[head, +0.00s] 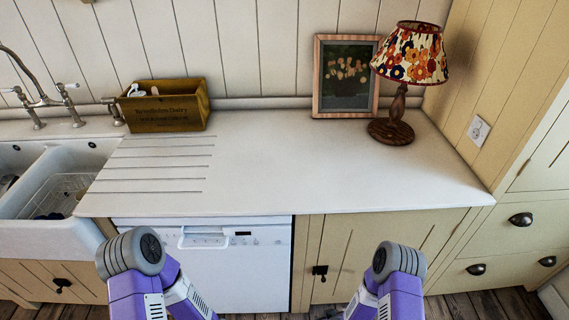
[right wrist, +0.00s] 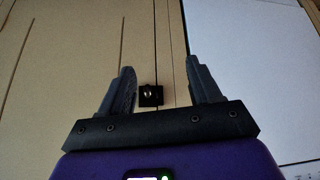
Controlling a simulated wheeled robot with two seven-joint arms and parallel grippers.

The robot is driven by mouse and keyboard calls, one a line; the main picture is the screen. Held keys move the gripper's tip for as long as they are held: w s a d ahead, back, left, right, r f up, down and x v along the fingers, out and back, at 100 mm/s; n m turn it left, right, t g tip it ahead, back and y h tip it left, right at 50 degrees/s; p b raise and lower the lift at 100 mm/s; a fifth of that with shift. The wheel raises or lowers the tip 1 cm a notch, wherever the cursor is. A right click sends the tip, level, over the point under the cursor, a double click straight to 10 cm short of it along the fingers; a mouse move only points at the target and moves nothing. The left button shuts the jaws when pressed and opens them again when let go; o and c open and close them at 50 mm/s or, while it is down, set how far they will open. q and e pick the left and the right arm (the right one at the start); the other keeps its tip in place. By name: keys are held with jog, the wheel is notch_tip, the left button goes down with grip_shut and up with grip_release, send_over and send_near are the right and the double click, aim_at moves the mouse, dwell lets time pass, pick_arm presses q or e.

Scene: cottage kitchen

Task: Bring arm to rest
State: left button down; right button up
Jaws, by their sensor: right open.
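My right gripper (right wrist: 165,90) shows in the right wrist view with its two dark fingers apart and nothing between them. Behind the gap are a cream cupboard front and its small black latch (right wrist: 150,95), apart from the fingers. In the head view both of my purple arms come up from the bottom edge, in front of the counter, with grey rounded joints at the top. Neither gripper shows in the head view. My left gripper is out of sight.
The white counter (head: 300,165) is mostly clear. A wooden box (head: 166,108), a framed picture (head: 345,78) and a table lamp (head: 393,125) stand at its back. A double sink (head: 60,185) is at left. Below are a white dishwasher (head: 250,265) and cream cupboards (head: 400,238).

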jog(key=s+a+r+m+g+y+p, duration=0.1)
jog(key=s+a+r+m+g+y, duration=0.2)
jog(key=s+r, duration=0.7)
jog(key=s+a+m+g, duration=0.2)
jog(key=s+m, duration=0.1)
jog(key=shift+a+r+g, duration=0.15)
jog(key=shift+r+g, duration=0.1)
jog(key=shift+g, duration=0.15)
